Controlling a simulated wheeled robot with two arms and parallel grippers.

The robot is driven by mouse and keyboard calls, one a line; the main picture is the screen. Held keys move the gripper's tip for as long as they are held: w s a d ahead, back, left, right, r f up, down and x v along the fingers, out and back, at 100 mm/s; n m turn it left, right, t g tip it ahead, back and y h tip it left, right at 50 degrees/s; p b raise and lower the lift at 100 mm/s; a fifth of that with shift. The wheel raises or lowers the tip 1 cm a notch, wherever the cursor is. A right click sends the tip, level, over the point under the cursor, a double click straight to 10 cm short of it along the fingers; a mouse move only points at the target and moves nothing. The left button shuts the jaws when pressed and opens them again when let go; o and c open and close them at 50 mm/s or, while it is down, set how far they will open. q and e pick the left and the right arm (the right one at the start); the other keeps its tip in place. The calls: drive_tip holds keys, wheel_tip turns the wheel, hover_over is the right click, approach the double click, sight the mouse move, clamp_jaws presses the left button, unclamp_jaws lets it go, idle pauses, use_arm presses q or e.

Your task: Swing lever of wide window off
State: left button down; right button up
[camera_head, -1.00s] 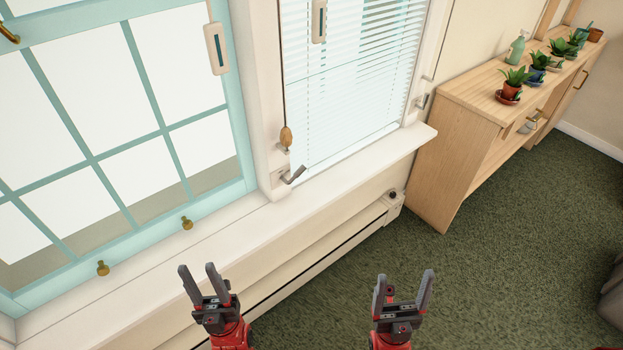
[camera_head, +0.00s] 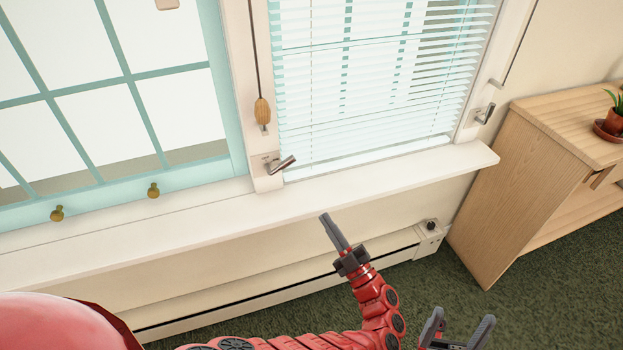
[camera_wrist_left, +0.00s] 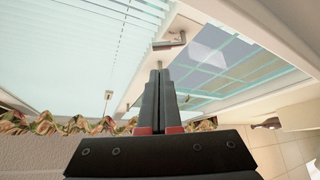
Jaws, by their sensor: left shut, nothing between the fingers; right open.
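Two windows show in the head view: one with teal bars (camera_head: 130,78) on the left, one with white blinds (camera_head: 380,75) right of it. I cannot tell which is the wide one. A silvery lever (camera_head: 281,163) sits on the post between them, its handle tilted up to the right. A second lever (camera_head: 485,114) is at the blinds' right side. My left gripper (camera_head: 326,218) is shut and empty, below and right of the first lever, apart from it. In the left wrist view, a lever (camera_wrist_left: 170,43) appears beyond the fingertips (camera_wrist_left: 159,72). My right gripper (camera_head: 459,322) is open and empty.
A white sill (camera_head: 200,225) runs below the windows, with a baseboard heater (camera_head: 250,287) under it. A wooden pull (camera_head: 262,110) hangs on a cord above the first lever. A wooden cabinet (camera_head: 530,190) with a potted plant (camera_head: 613,118) stands at right.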

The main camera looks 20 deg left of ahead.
use_arm(q)
drive_tip(key=shift+s+a+r, duration=0.1)
drive_tip(key=shift+a, duration=0.05)
drive_tip(key=p, duration=0.4)
approach(289, 165)
drive_tip(key=x, duration=0.7)
drive_tip(key=shift+f, duration=0.2)
drive_tip(key=shift+b, duration=0.3)
drive_tip(key=shift+r+n+g, duration=0.15)
drive_tip(key=shift+n+g, duration=0.25)
drive_tip(key=shift+n, duration=0.2)
